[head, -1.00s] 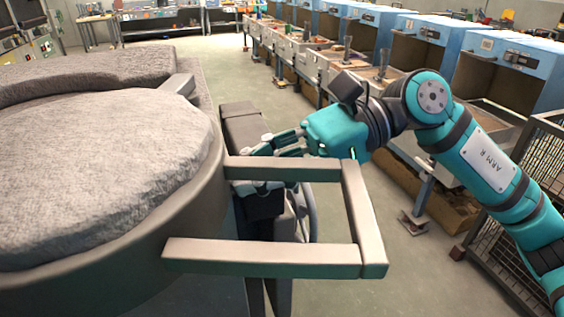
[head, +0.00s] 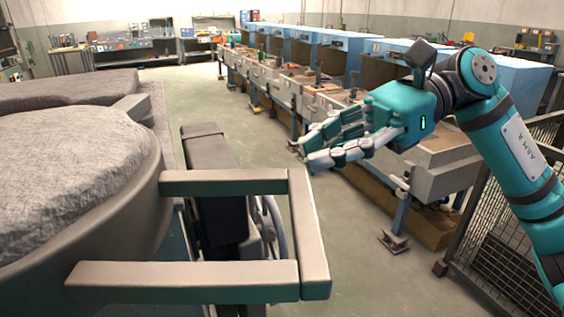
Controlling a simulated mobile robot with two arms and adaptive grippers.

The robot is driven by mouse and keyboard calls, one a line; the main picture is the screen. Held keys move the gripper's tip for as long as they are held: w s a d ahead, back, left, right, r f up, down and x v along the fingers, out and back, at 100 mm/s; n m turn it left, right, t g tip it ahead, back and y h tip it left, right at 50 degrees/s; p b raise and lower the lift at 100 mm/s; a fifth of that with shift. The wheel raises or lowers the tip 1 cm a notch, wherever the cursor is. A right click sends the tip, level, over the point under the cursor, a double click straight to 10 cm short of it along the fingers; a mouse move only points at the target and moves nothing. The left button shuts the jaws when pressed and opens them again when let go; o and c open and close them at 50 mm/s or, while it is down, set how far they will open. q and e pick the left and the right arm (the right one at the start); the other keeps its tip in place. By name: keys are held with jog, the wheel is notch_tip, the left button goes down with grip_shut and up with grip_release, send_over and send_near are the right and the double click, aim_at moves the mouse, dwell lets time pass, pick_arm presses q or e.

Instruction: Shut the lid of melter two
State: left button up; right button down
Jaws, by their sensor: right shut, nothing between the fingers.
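A round lid (head: 75,185) with a rough grey lining and a metal rim fills the left of the head view. A square metal handle frame (head: 312,235) sticks out from its rim to the right. A second lid of the same kind (head: 70,88) lies behind it; I cannot tell from any mark which one is melter two. My right gripper (head: 312,158) is shut and empty. It is in the air to the right of and beyond the handle, apart from it. My left gripper is not in view.
A row of blue-topped benches (head: 395,60) with grey trays runs along the right. A wire mesh cage (head: 490,235) stands at the lower right. Workbenches (head: 135,45) line the back.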

notch_tip(320, 180, up, 10)
jog(key=a+r+n+t+h+p, duration=0.15)
jog(key=n+t+h+p, duration=0.35)
jog(key=n, duration=1.1)
jog(key=g+p, duration=0.2)
jog(key=p, duration=0.1)
send_near(160, 166)
notch_tip(160, 166, down, 4)
jog(key=a, duration=0.1)
jog(key=a+p, duration=0.1)
jog(key=a, duration=0.2)
jog(key=shift+s+f+y+p, duration=0.25)
jog(key=shift+y+p, duration=0.05)
jog(key=shift+p, duration=0.1)
jog(key=shift+d, duration=0.1)
